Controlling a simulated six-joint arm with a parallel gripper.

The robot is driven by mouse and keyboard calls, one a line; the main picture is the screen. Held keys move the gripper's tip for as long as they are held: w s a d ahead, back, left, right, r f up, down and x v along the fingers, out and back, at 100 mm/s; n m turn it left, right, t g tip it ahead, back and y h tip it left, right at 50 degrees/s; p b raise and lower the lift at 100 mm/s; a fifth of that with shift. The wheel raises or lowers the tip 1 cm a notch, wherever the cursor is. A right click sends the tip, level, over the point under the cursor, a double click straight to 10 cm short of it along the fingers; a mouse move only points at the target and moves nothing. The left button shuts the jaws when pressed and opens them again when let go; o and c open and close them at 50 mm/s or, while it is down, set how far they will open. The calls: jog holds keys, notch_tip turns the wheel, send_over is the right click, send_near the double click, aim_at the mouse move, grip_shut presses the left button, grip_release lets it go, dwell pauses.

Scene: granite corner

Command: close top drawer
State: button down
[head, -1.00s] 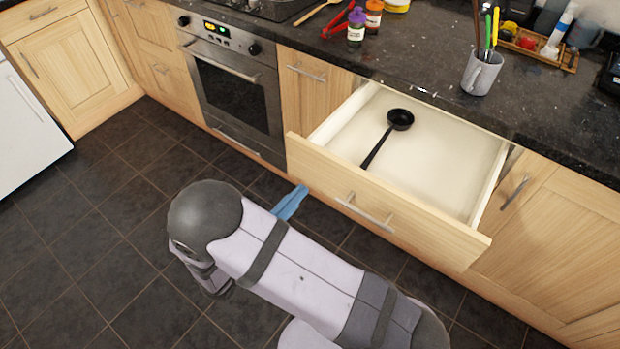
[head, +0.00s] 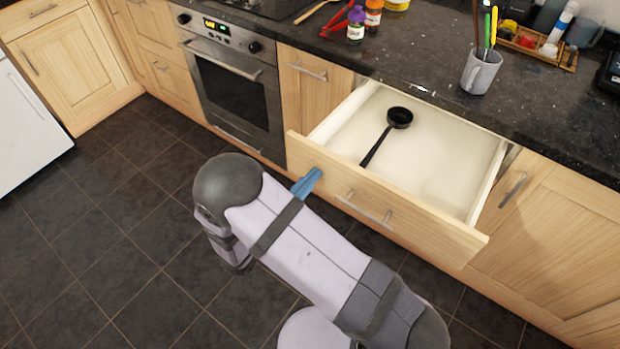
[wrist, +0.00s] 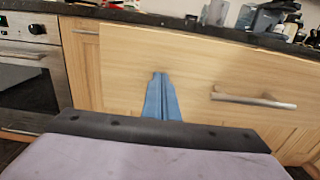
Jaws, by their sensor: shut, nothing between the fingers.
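The top drawer (head: 372,200) is pulled well out from the counter, with a pale wooden front and a silver bar handle (head: 363,209). A black ladle (head: 399,118) lies inside it. My gripper (head: 312,174), with blue fingers, is shut and empty, close to the left part of the drawer front. In the wrist view the shut fingers (wrist: 161,76) point at the drawer front (wrist: 200,62), left of the handle (wrist: 253,100). I cannot tell whether the tips touch the wood.
The dark counter (head: 430,75) above holds a grey mug (head: 481,72) with utensils and several spice jars. An oven (head: 235,90) stands to the left. A closed cabinet (head: 555,220) is to the right. The tiled floor (head: 95,225) is clear.

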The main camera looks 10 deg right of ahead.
aim_at(348, 147)
jog(key=b+x, duration=0.3)
jog(key=x, duration=1.2)
jog(key=b+x, duration=0.4)
jog(key=x, duration=1.2)
jog(key=shift+w+d+f, duration=0.25)
jog(key=shift+w+d, duration=0.2)
jog(key=shift+d+r, duration=0.1)
jog(key=shift+r, duration=0.25)
jog(key=shift+r, duration=0.1)
jog(key=shift+s+a, duration=0.1)
jog(key=shift+a, duration=0.15)
jog(key=v, duration=1.4)
jog(key=shift+f, duration=0.3)
